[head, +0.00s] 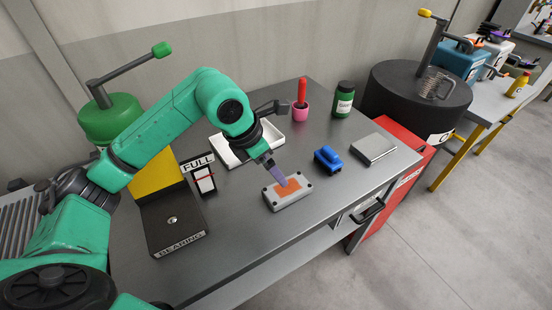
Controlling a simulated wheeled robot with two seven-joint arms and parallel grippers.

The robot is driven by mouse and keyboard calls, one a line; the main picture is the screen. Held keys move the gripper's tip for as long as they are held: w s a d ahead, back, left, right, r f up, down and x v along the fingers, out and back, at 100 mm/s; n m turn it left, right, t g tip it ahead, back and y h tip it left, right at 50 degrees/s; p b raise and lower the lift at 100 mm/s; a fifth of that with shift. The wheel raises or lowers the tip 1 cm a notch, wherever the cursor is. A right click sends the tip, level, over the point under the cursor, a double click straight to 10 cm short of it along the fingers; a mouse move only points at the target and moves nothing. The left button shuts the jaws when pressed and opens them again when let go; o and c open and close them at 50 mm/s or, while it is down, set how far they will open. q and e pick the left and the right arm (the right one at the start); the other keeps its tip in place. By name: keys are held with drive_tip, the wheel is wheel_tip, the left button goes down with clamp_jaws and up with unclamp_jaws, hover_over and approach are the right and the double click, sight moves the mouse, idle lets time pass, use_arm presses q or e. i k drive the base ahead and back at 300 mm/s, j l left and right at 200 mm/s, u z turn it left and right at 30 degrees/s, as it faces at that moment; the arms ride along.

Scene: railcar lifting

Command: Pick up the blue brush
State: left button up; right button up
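The blue brush (328,160), a small block with a raised handle on top, lies on the grey metal workbench (240,222) right of the middle. My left arm reaches in from the left, and my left gripper (270,165) points down left of the brush, apart from it. A tapered grey-purple piece at its end reaches the orange top of a light grey box (290,193). I cannot tell whether this piece is the fingers or something held, nor whether it touches the box. The brush is in full view. My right gripper is not in view.
A silver flat box (373,149) lies right of the brush. Behind stand a dark green jar (343,100), a pink cup (300,111) with a red handle, and a white tray (226,150). A bearing stand (175,225) and FULL sign (199,166) are left. The bench's front is clear.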

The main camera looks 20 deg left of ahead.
sight(328, 160)
drive_tip(key=k+l, duration=0.25)
drive_tip(key=k, duration=0.2)
drive_tip(key=k+l, duration=0.25)
drive_tip(key=k, duration=0.25)
drive_tip(key=k+l, duration=0.25)
drive_tip(key=k, duration=0.2)
